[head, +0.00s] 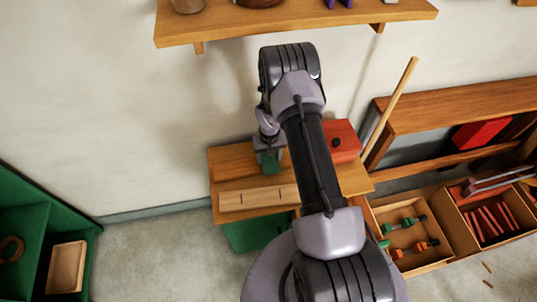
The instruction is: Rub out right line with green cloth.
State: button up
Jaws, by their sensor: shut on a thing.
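A pale wooden board (260,199) lies along the front of a small wooden bench (222,168). Two short dark lines show on it, a left line (241,198) and a right line (280,193). My gripper (269,152) is shut on the green cloth (270,164) behind the board, above the back part of the bench. The cloth looks apart from both lines; whether it touches the bench I cannot tell. My forearm covers the right end of the board, so anything there is hidden.
A red box (342,142) with a dark knob stands on the bench at right, partly behind my arm. A wall shelf (300,22) hangs above. A green bin (252,233) sits under the bench. A tool tray (408,232) is at right. A stick (390,112) leans nearby.

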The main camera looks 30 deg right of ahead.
jog(key=shift+s+a, duration=0.15)
jog(key=shift+s, duration=0.35)
jog(key=shift+w+d+f+b, duration=0.15)
jog(key=shift+w+b, duration=0.25)
jog(key=shift+w, duration=0.05)
jog(key=shift+w+d+f+b, duration=0.1)
jog(key=shift+w+b, duration=0.3)
jog(key=shift+w+d+r, duration=0.15)
jog(key=shift+w+r, duration=0.05)
jog(key=shift+w, duration=0.3)
jog(key=shift+s+a, duration=0.2)
jog(key=shift+s, duration=0.5)
jog(key=shift+s+a, duration=0.2)
jog(key=shift+s, duration=0.5)
jog(key=shift+r, duration=0.1)
notch_tip(320, 180, up, 6)
jog(key=p, duration=0.4)
jog(key=shift+r, duration=0.1)
notch_tip(320, 180, down, 5)
jog(key=b, duration=0.4)
